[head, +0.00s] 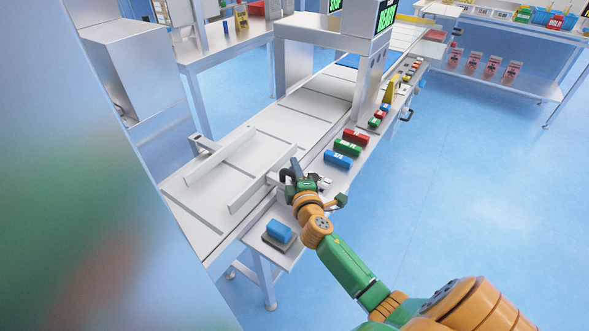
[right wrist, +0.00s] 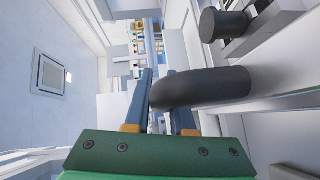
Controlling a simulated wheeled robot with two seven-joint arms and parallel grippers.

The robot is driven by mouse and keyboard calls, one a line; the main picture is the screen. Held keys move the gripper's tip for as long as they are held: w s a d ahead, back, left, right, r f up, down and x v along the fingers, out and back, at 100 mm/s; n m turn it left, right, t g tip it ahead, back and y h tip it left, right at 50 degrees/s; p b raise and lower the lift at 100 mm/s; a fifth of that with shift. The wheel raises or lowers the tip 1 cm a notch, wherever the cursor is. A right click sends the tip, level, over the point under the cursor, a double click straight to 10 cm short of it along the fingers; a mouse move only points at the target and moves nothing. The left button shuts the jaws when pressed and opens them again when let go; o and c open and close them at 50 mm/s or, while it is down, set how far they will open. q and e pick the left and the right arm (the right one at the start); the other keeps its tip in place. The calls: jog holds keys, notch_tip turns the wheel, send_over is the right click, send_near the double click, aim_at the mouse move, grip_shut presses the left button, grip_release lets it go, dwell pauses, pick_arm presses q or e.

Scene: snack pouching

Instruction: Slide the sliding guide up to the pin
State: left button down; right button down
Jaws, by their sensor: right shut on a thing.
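The sliding guide (head: 250,196) is a pale rail along the near side of the conveyor, facing a second pale rail (head: 222,156) across the belt. My right gripper (head: 294,174) is at the right end of the near rail. In the right wrist view, my right gripper (right wrist: 160,100) has blue fingers closed on a dark, rounded handle (right wrist: 215,88); the exact contact is partly hidden by the handle. A dark round knob (right wrist: 222,25) stands apart, above the handle in that view. I cannot tell whether it is the pin. My left gripper is not in view.
A blue block on a dark pad (head: 279,232) lies on the near side shelf. Red, green and blue labelled blocks (head: 345,147) lie farther along it. A machine arch (head: 318,32) spans the belt. The belt (head: 195,208) between the rails is empty.

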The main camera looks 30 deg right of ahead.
aim_at(275, 162)
jog(key=shift+f, duration=0.15)
dwell(0.6)
jog(key=w+b, duration=0.1)
jog(key=w, duration=0.1)
jog(key=w+a+b, duration=0.2)
jog(key=w, duration=0.1)
jog(key=shift+w+a+f+b, duration=0.1)
jog(key=shift+w+a+b, duration=0.1)
jog(key=shift+w+b, duration=0.15)
jog(key=shift+w+a, duration=0.15)
jog(key=shift+w, duration=0.15)
jog(key=c, duration=1)
grip_release()
jog(key=shift+r, duration=0.2)
jog(key=shift+c, duration=0.2)
